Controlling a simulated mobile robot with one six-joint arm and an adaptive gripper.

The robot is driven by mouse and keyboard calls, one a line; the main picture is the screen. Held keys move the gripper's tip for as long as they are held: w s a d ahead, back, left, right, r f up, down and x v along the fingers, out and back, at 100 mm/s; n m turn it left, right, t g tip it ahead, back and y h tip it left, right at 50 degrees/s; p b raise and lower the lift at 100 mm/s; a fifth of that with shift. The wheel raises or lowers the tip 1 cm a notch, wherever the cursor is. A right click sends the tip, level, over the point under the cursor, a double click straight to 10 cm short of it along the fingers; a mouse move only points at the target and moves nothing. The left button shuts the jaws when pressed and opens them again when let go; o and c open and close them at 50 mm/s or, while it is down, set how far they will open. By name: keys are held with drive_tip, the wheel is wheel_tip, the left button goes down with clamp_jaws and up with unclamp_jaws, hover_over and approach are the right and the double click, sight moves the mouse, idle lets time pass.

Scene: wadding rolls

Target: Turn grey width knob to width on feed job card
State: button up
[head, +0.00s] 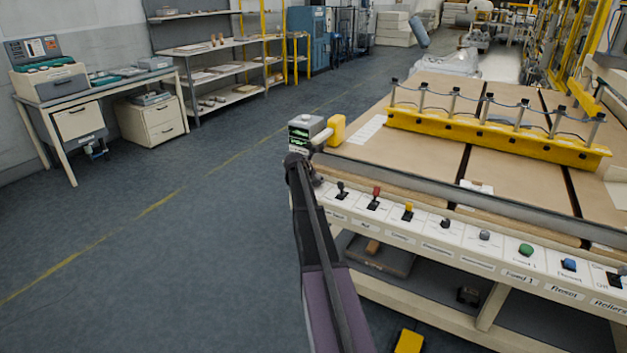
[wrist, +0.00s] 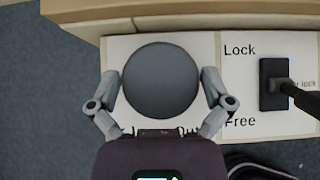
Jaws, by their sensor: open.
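A large round dark-grey knob (wrist: 160,72) sits on a white panel plate in the wrist view. My gripper (wrist: 160,92) is open, with one finger on each side of the knob. I cannot tell whether the fingers touch it. A label below the knob is mostly hidden by my gripper; only parts of letters show. In the head view my arm covers the left end of the control panel (head: 440,247), where this knob seems to be. A smaller grey knob (head: 484,235) shows farther right there. No card with a readable width shows.
A black lever (wrist: 274,84) marked Lock and Free is just right of the knob. Several levers and buttons line the panel. A yellow bar (head: 490,137) lies across the machine's brown bed. A small display box (head: 304,130) stands at its left corner. Open floor lies left.

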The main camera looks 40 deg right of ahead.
drive_tip(key=c, duration=0.8)
drive_tip(key=shift+o, duration=0.2)
drive_tip(key=m+g, duration=0.3)
drive_tip(key=m, duration=0.1)
drive_tip(key=shift+w+h, duration=0.2)
drive_tip(key=shift+h, duration=0.1)
drive_tip(key=m+g, duration=0.4)
drive_tip(key=m, duration=0.1)
drive_tip(key=shift+y, duration=0.4)
drive_tip(key=m+g+y, duration=0.2)
drive_tip(key=m, duration=0.2)
drive_tip(key=shift+m+g, duration=0.3)
drive_tip(key=shift+g, duration=0.1)
drive_tip(key=shift+s+a+m+g+y, duration=0.1)
drive_tip(key=shift+s+m+g+y, duration=0.1)
drive_tip(key=shift+m+g+y, duration=1)
drive_tip(key=shift+m+t, duration=0.4)
